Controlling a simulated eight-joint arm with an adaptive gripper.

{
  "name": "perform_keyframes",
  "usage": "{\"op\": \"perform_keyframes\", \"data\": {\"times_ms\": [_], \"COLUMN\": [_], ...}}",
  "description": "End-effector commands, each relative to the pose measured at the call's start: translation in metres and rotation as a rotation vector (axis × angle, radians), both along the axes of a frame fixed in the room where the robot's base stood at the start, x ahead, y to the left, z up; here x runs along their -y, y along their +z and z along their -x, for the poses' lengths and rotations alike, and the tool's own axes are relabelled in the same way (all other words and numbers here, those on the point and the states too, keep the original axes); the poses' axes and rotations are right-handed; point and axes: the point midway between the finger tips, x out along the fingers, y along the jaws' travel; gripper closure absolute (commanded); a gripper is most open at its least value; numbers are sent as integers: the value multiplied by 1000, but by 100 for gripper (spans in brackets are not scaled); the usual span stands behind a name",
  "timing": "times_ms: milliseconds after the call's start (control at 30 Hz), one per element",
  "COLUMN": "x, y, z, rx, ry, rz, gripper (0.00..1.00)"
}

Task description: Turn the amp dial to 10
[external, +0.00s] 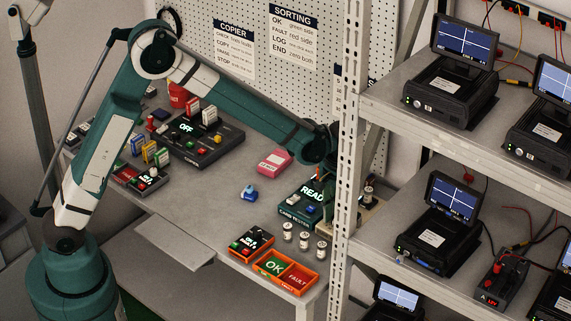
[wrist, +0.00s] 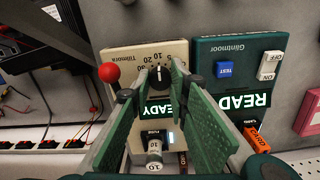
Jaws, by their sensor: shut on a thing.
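The amp dial (wrist: 159,80) is a black knob with a pale pointer mark, on a beige tester (wrist: 118,58) labelled Tilmora in the wrist view. Its scale numbers appear upside down; the mark points roughly up the picture, and I cannot tell exactly which number it meets. My gripper (wrist: 160,73) has its two green fingers on either side of the knob, shut on it. In the external view the tester and my gripper are mostly hidden behind the rack post.
A red ball lever (wrist: 109,72) stands left of the dial, close to my finger. A fuse (wrist: 154,150) stands below the dial. The rack post (external: 348,130) stands in front of my wrist.

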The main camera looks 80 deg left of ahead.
Motion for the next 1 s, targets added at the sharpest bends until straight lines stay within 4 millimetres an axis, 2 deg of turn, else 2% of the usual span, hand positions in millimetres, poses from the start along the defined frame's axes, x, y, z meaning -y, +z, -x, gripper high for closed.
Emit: {"op": "perform_keyframes", "data": {"times_ms": [33, 133, 167, 633, 767, 1000], "x": [-1, -1, -1, 0, 0, 0], "y": [1, 1, 0, 5, 15, 46], "z": [0, 0, 0, 0, 0, 0], "rx": [0, 1, 1, 0, 0, 0], "ry": [0, 0, 0, -1, -1, -1], "rz": [-1, -1, -1, 0, 0, 0], "gripper": [80, 67, 66, 66, 66, 66]}}
